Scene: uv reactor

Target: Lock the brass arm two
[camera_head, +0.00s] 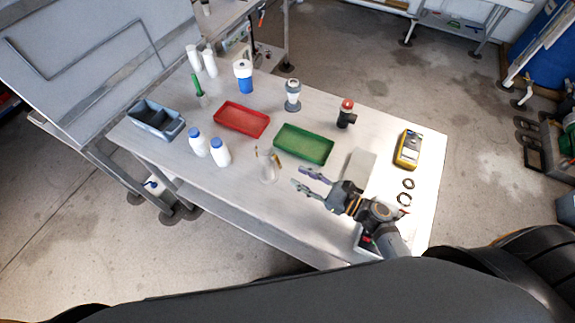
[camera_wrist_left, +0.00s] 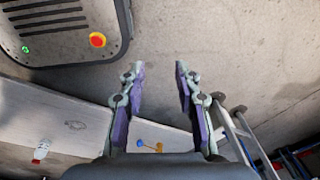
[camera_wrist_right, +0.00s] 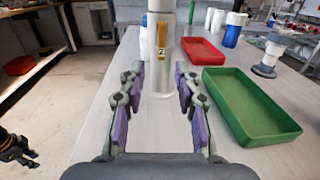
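A clear upright cylinder (camera_head: 267,170) with brass arms at its top stands near the table's front edge in the head view. In the right wrist view, one brass arm (camera_wrist_right: 162,36) stands upright against the cylinder (camera_wrist_right: 160,70) and bears a small label that looks like a 2. My right gripper (camera_head: 304,180) is open and empty to the right of the cylinder, its fingers pointing at it. The right wrist view shows the cylinder ahead, between the open fingertips (camera_wrist_right: 158,78). My left gripper (camera_wrist_left: 160,68) is open and empty in the left wrist view, above the floor.
The table has a red tray (camera_head: 241,120), a green tray (camera_head: 304,144), two white bottles (camera_head: 209,148), a blue-grey bin (camera_head: 156,120), a red-topped dark item (camera_head: 346,114) and a yellow meter (camera_head: 408,149). Bare table lies around the cylinder's front.

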